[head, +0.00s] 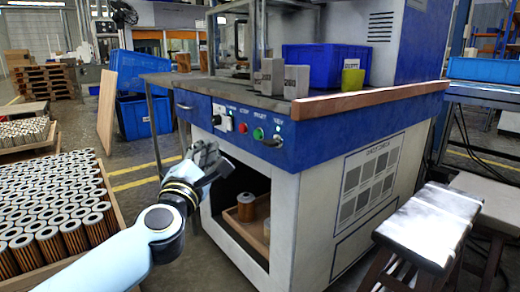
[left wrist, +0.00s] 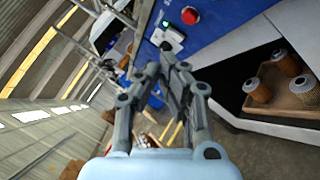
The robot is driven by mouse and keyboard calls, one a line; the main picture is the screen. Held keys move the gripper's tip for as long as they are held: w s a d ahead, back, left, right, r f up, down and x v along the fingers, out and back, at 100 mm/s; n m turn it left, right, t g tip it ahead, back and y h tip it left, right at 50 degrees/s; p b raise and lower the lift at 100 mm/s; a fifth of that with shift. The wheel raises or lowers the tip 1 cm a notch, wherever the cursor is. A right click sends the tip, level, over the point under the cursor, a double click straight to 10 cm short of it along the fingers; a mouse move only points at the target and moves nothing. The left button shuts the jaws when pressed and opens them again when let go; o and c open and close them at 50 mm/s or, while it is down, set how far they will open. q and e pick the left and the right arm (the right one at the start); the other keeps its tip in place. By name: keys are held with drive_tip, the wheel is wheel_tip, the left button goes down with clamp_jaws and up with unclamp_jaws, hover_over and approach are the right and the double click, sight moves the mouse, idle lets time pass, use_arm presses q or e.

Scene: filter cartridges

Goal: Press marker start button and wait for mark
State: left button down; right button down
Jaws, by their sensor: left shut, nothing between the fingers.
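The marker machine's blue front panel (head: 300,133) carries a row of controls. The green button (head: 258,134) under a start label sits right of the red button (head: 243,128). My left gripper (head: 212,158) is shut and empty, in front of the cabinet, below and left of the buttons and apart from them. In the left wrist view its closed fingers (left wrist: 170,58) point toward the panel, with the red button (left wrist: 190,15) beyond them. The green button does not show in that view. My right gripper is not in view.
A white switch plate (head: 222,117) is left of the red button. Cartridges (head: 246,206) stand in a tray in the cabinet opening. Many cartridges (head: 72,235) fill a crate at left. Grey blocks (head: 272,76) and a blue bin (head: 325,65) are on the worktop. A stool (head: 430,225) is at right.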

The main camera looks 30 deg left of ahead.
sight(258, 135)
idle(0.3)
